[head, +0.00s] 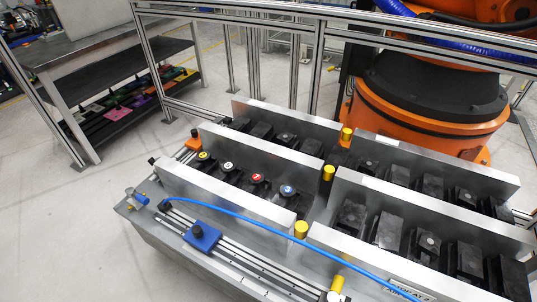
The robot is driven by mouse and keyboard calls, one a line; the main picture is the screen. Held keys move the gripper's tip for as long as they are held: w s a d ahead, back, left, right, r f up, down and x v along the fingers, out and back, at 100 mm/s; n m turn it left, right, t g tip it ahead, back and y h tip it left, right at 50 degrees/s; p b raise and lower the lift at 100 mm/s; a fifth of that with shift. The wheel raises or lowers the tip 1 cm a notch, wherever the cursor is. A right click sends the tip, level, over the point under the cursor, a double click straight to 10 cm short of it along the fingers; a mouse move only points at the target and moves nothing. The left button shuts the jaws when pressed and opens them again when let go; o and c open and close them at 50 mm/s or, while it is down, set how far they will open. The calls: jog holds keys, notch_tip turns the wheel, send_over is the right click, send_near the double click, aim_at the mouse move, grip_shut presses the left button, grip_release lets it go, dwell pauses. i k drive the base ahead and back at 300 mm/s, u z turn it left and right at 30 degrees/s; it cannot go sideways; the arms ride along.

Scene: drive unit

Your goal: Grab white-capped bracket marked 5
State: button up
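A bracket with a white round cap (228,165) sits in the front left bay of the metal fixture. It is second from the left in a row of dark brackets. A yellow-capped bracket (203,155) stands to its left. A red-capped bracket (257,178) and a blue-capped bracket (288,190) stand to its right. The marks on the caps are too small to read. The lower part of the white-capped bracket is partly hidden by the front metal plate (220,194). My gripper is not in view.
Upright metal plates (290,121) wall in the row. Yellow knobs (301,229) stick up between the bays. A blue hose (245,222) crosses the front. A metal frame fence (315,65) and an orange robot base (425,110) stand behind.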

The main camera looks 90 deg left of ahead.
aim_at(229, 173)
jog(key=u, duration=0.15)
jog(key=i, duration=0.05)
jog(key=u, duration=3.1)
